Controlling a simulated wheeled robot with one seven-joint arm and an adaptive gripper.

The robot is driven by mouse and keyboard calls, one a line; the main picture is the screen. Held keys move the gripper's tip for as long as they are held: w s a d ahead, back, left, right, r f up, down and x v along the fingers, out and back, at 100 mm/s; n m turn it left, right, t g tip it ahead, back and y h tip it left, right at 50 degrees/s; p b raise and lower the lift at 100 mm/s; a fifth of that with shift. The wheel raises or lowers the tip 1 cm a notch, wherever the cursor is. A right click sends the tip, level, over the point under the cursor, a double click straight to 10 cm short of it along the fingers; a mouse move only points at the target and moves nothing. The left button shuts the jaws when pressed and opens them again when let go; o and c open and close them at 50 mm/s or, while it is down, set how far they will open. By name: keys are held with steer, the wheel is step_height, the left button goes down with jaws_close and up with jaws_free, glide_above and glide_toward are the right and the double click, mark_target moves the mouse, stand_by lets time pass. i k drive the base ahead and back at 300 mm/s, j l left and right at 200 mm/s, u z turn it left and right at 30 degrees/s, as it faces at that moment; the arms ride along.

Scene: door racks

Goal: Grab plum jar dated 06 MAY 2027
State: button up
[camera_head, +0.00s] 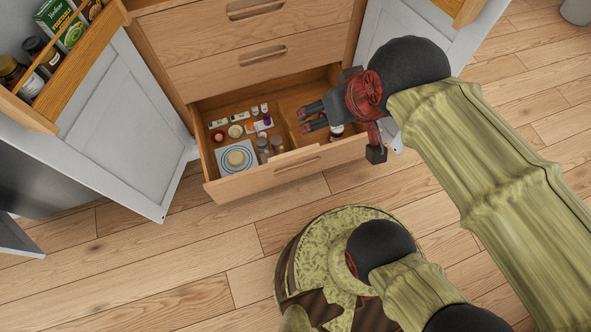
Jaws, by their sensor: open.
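My gripper (304,120) reaches in from the right over the right part of an open wooden drawer (290,168). Its two fingers are apart, point left, and nothing shows between them. No date or fruit name is legible, so I cannot tell which jar is the plum one dated 06 MAY 2027.
The drawer's left part holds a plate with a round item (236,157), glass jars (262,146) and several small containers. The open left door (120,120) and right door (400,25) flank the drawer. Wooden floor (140,270) in front is clear.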

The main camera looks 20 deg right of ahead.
mark_target(335, 134)
steer(key=i+j, duration=0.4)
steer(key=z, duration=1.75)
steer(key=i+j, duration=0.05)
